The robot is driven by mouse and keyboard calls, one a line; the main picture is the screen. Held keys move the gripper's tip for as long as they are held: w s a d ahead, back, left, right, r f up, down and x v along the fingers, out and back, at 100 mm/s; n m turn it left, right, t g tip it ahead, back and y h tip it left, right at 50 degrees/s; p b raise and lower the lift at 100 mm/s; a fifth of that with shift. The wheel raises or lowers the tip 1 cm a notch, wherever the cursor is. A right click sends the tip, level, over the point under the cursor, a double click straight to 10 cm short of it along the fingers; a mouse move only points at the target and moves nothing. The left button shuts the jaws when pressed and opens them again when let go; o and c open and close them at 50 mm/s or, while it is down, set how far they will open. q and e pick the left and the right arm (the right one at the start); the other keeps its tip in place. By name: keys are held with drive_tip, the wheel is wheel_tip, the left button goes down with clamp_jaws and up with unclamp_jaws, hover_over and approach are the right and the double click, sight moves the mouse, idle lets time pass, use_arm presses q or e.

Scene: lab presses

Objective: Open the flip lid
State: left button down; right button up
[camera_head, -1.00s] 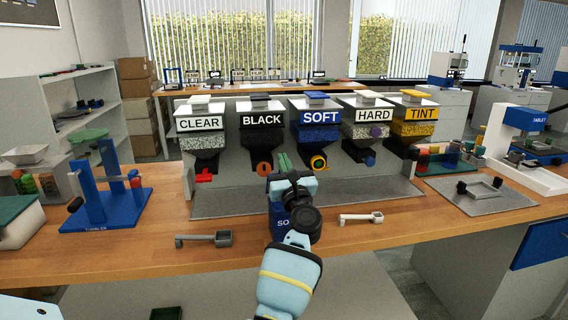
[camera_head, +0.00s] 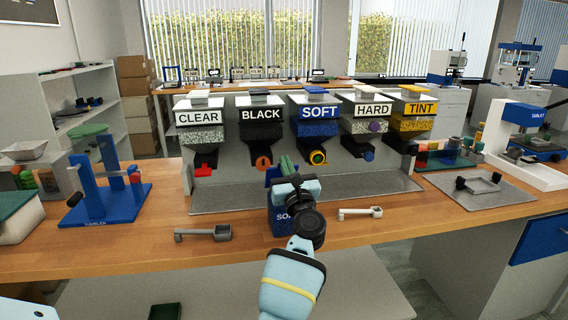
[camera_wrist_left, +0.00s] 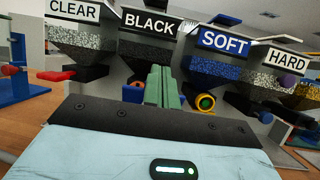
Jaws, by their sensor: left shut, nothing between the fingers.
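A blue box (camera_head: 283,222) with partly hidden white lettering stands on the bench, largely covered by my left wrist. A small blue panel (camera_head: 272,174) stands up behind the wrist, just left of the fingers. It looks like the box's flip lid, raised, but its hinge is hidden. My left gripper (camera_head: 286,162) has green fingers pointing away from me, shut and empty, above and behind the box. My right gripper is not in view.
Hopper dispensers labelled CLEAR, BLACK, SOFT (camera_head: 319,113), HARD and TINT stand behind on a grey base (camera_head: 350,186). Scoops lie left (camera_head: 205,233) and right (camera_head: 360,213) of the box. A blue tumbler stand (camera_head: 105,208) is farther left. The bench front is mostly clear.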

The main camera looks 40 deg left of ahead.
use_arm(q)
drive_tip(key=s+d+r+p, duration=0.2)
drive_tip(key=s+d+p, duration=0.1)
drive_tip(key=s+d, duration=0.3)
drive_tip(key=shift+d+r, duration=0.35)
drive_tip(key=shift+d, duration=0.9)
